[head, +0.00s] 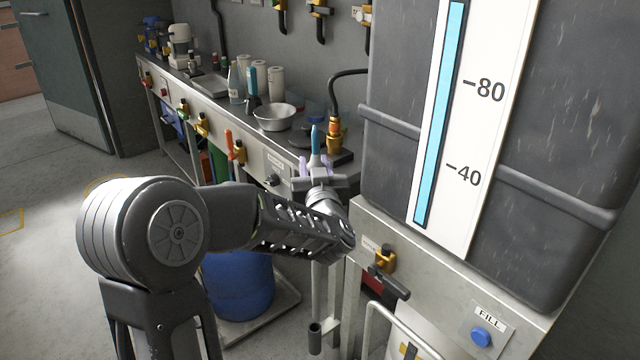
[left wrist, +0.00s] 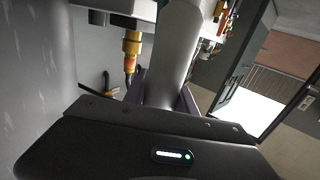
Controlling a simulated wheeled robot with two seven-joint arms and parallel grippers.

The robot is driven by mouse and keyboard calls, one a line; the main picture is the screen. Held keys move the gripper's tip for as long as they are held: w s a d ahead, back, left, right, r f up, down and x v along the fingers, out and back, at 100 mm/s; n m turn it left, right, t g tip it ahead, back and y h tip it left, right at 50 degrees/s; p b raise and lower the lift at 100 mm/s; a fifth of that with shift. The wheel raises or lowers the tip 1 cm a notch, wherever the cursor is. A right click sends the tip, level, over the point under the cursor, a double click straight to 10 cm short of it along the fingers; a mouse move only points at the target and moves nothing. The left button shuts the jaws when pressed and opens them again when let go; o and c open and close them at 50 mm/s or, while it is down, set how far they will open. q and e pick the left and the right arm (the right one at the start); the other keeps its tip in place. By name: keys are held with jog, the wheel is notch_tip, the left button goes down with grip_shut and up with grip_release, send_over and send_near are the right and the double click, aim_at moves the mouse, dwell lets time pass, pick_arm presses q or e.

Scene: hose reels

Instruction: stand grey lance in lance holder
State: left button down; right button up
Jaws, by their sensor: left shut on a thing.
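My left gripper (head: 315,165) is at the corner of the steel bench, with its pale lilac fingers on either side of a grey piece with a blue upper end, apparently the grey lance (head: 315,155). In the left wrist view the grey lance (left wrist: 174,55) is a thick, smooth, slightly tilted shaft rising from between the fingers; its far end is cut off. The gripper is shut on it. My right gripper is not in view.
A large grey tank (head: 415,110) with a level gauge stands close on the right. The bench (head: 345,166) carries a metal bowl (head: 274,118), bottles and a brass hose fitting (head: 334,134). A blue drum (head: 238,285) stands below my arm. Open floor lies left.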

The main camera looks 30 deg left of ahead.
pick_arm(q)
jog(key=shift+a+f, duration=0.3)
jog(key=shift+a, duration=0.1)
jog(key=shift+w+a+r+b, duration=0.1)
jog(key=shift+a+b, duration=0.1)
jog(key=shift+b, duration=0.1)
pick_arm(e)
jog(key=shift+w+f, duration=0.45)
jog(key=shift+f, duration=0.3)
pick_arm(q)
jog(key=shift+r, duration=0.1)
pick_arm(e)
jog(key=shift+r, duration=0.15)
pick_arm(q)
notch_tip(320, 180, down, 17)
jog(key=b, duration=1.2)
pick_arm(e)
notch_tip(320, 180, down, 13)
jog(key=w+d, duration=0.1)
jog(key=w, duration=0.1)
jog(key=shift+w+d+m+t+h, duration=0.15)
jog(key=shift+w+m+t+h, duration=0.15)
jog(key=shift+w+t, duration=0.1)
pick_arm(q)
jog(key=c, duration=0.9)
grip_release()
